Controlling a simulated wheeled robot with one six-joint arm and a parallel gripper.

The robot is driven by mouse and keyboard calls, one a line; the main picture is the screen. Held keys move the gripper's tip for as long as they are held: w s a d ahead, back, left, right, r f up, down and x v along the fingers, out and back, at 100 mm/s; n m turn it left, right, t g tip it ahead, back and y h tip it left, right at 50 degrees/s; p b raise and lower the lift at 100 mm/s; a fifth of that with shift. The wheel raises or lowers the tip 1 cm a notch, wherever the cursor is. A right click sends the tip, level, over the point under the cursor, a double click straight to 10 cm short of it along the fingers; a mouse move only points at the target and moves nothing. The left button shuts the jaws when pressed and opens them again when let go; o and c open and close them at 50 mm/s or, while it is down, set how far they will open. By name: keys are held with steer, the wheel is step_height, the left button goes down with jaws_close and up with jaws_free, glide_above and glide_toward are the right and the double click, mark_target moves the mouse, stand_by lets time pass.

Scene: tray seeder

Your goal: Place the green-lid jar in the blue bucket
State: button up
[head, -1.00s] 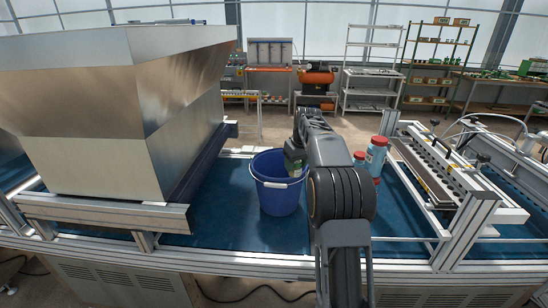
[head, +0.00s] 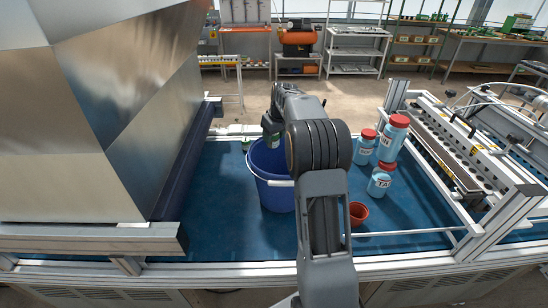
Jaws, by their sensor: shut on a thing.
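My gripper (head: 271,128) is above the bucket's far part, with my arm coming in from the right and covering part of the bucket. The gripper is shut on the green-lid jar (head: 272,140), of which only a small green part shows. The jar appears over or just within the far rim; I cannot tell how deep. The bucket's inside floor is hidden.
Red-lid jars (head: 393,138), (head: 366,147) and (head: 381,182) stand right of my arm. A small terracotta pot (head: 357,213) is near them. A large metal hopper (head: 110,120) fills the left. A seeder frame (head: 450,145) stands at right. A small green object (head: 246,145) sits behind the bucket.

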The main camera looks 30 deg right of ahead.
step_height(320, 180, down, 12)
steer(key=shift+r+p, duration=0.1)
steer(key=shift+p, duration=0.4)
steer(key=shift+f, duration=0.2)
steer(key=shift+f+b, duration=0.6)
steer(key=shift+b, duration=0.05)
steer(key=o, duration=0.7)
